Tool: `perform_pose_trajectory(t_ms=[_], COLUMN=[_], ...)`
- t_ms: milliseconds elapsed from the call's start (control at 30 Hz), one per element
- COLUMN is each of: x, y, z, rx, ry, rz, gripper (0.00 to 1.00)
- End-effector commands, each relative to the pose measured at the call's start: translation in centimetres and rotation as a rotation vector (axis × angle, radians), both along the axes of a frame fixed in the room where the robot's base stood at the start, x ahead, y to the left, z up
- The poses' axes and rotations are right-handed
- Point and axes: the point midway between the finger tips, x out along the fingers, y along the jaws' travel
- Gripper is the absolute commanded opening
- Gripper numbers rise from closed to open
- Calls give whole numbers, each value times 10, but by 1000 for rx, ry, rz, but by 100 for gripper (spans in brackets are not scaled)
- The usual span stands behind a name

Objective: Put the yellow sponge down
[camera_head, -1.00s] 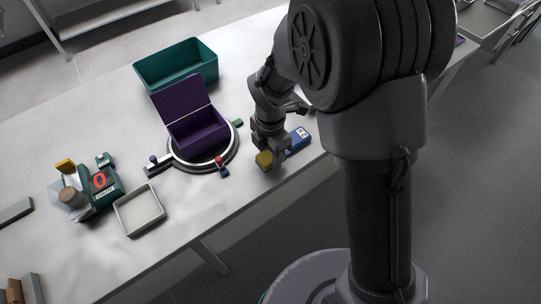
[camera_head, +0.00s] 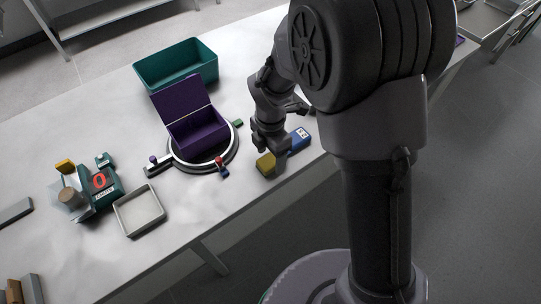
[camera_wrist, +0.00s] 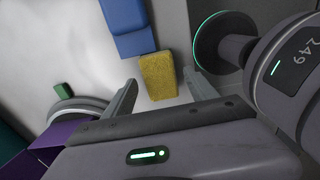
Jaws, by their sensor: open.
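The yellow sponge (camera_head: 266,163) lies on the white table near its front edge. In the wrist view the sponge (camera_wrist: 158,76) shows between and beyond the two open fingers, with a gap to each finger. My gripper (camera_head: 270,152) is just over the sponge and hides part of it in the head view. In the wrist view my gripper (camera_wrist: 160,88) is open and holds nothing.
A blue box (camera_head: 299,139) lies right beside the sponge. A purple open box (camera_head: 197,132) stands on a round ringed base to the left. A teal bin (camera_head: 177,68), a grey tray (camera_head: 139,209) and a teal device with a red dial (camera_head: 99,181) are farther left.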

Motion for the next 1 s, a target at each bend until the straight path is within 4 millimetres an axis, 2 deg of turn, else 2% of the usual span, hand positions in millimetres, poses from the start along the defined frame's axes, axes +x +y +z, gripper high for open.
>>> perform_pose_trajectory(t_ms=[33, 100, 300, 433, 600, 667, 767, 800, 867, 900, 1000], x=[1, 1, 1, 1, 0, -2, -19, -33, -59, -78, -123], y=[0, 1, 0, 0, 0, -3, -22, -32, -48, -58, -74], z=[18, 40, 96, 116, 123, 131, 175, 197, 228, 244, 269], rx=[1, 2, 1, 1, 1, 10, 67, 112, 196, 264, 447], ry=[-4, -5, -4, -3, -1, -15, -75, -102, -132, -141, -121], rz=[-1, -2, -2, 0, -5, -67, -421, -644, -1012, -1258, -1817], gripper=[66, 66, 66, 66, 66, 66, 66, 66, 66, 66, 66])
